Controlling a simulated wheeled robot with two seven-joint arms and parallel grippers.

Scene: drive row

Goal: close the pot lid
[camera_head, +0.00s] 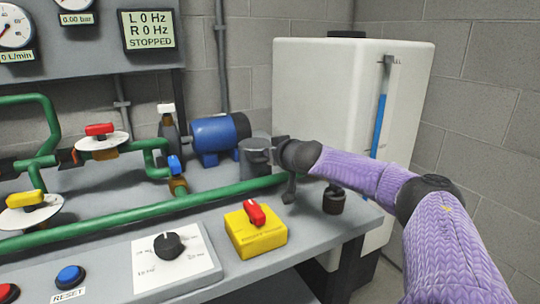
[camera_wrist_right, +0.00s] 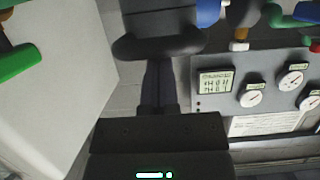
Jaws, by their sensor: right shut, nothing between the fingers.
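A grey cylindrical pot (camera_head: 254,159) stands on the bench beside the blue motor. I cannot tell its lid apart or see how far open it is. My right gripper (camera_head: 275,149) reaches in from the right, at the pot's right side near its top. It is shut and empty; whether it touches the pot I cannot tell. In the right wrist view the shut fingers (camera_wrist_right: 159,82) point at a dark, wide rounded piece (camera_wrist_right: 158,46), which may be the pot or its lid. My left gripper is not in view.
A green pipe (camera_head: 150,212) runs in front of the pot. A yellow box with a red switch (camera_head: 257,231) and a black cylinder (camera_head: 334,201) are on the bench nearer the front. A white tank (camera_head: 325,95) stands behind my arm. A bottle (camera_head: 169,128) is behind left.

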